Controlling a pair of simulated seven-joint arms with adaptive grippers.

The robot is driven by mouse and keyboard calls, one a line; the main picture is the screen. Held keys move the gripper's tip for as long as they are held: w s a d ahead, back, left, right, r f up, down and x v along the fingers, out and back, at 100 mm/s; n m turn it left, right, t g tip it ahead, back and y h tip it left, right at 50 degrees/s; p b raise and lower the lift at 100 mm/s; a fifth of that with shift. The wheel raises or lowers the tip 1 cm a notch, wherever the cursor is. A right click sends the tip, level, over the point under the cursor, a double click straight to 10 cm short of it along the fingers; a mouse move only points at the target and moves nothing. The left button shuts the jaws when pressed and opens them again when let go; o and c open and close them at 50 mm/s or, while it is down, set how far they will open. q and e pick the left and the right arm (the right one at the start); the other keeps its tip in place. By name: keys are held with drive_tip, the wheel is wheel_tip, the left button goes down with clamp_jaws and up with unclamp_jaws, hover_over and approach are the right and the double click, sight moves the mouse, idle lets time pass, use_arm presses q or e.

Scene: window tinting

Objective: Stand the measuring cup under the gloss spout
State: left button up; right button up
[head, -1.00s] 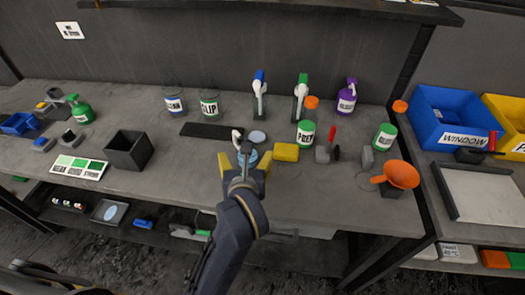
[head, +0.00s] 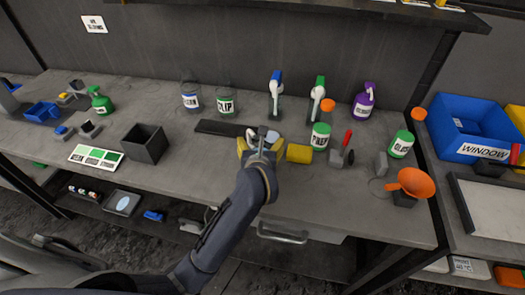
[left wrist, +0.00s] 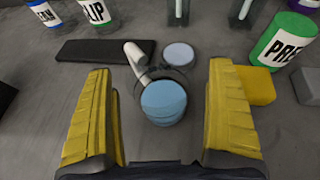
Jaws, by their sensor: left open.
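A clear cup with a dark thin rim and light-blue lower part (left wrist: 165,103), apparently the measuring cup, stands on the bench between my left gripper's fingers in the left wrist view. A pale handle-like piece (left wrist: 136,57) is at its upper left. My left gripper (head: 260,146) is open around the cup, with gaps on both sides; its yellow fingers also show in the left wrist view (left wrist: 163,115). In the head view it mostly hides the cup. Two spouted dispensers, blue-topped (head: 275,95) and green-topped (head: 317,97), stand behind; I cannot tell which is gloss. My right gripper is not in view.
A yellow block (head: 299,153) lies close right of the gripper. A black flat strip (head: 220,128) and a pale disc (left wrist: 179,55) lie behind. A green PREP can (head: 320,136) and an orange funnel (head: 412,183) stand right.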

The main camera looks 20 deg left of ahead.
use_arm(q)
drive_tip(key=shift+w+a+f, duration=0.1)
drive_tip(key=shift+w+f, duration=0.05)
drive_tip(key=shift+w, duration=0.3)
drive_tip(key=c, duration=1.4)
